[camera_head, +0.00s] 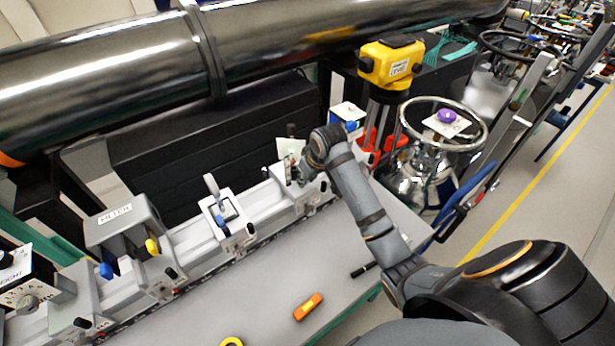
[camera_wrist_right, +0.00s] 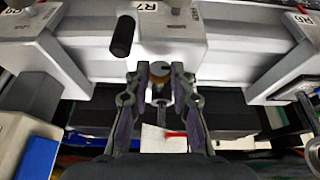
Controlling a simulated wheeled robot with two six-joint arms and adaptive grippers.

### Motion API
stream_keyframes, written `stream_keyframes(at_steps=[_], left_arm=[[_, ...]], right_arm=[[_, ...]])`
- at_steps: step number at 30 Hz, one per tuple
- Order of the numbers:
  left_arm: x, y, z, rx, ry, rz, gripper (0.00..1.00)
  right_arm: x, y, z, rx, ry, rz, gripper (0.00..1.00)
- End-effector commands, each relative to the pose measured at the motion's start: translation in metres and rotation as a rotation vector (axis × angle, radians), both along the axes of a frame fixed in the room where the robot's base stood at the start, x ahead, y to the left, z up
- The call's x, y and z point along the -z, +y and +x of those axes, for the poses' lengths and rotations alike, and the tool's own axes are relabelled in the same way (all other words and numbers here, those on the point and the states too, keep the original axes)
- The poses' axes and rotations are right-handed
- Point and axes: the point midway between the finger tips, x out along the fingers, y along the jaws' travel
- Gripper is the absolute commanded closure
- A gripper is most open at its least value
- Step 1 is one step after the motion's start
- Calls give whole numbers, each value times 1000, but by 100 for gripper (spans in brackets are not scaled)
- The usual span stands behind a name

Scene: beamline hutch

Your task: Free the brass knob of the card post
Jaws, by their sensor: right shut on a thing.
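My right gripper (camera_head: 293,176) is at the far right carrier on the rail, beside a small upright pale card (camera_head: 290,148). In the right wrist view its two fingers (camera_wrist_right: 158,76) are on either side of a small round brass knob (camera_wrist_right: 160,69), and they are shut on it. The knob sits at the edge of a light grey carrier (camera_wrist_right: 165,48) labelled R7. A short dark post shows below the knob between the fingers. In the head view the gripper hides the knob. My left gripper is not in view.
A black lever (camera_wrist_right: 122,37) stands close beside the fingers. The filter box (camera_head: 122,218) and another carrier (camera_head: 222,212) stand along the rail to the left. A yellow level (camera_head: 390,65) stands behind. An orange tool (camera_head: 308,306) and a black pen (camera_head: 363,269) lie on the bench.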

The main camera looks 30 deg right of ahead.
Motion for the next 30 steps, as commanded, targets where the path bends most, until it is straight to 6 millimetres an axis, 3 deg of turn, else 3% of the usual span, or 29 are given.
stream_keyframes(at_steps=[2, 3, 8, 19, 30], left_arm=[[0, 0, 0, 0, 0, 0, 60], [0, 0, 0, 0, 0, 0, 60], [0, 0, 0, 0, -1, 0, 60], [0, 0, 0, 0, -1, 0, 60], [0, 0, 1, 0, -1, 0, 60]], right_arm=[[0, 0, 0, 0, -1, -1, 100], [0, 0, 0, 0, -1, -1, 74], [0, 0, 0, 0, -1, -1, 54], [-8, -1, -2, 2, -3, -1, 54], [-85, -5, -34, 1, -5, -3, 54]])
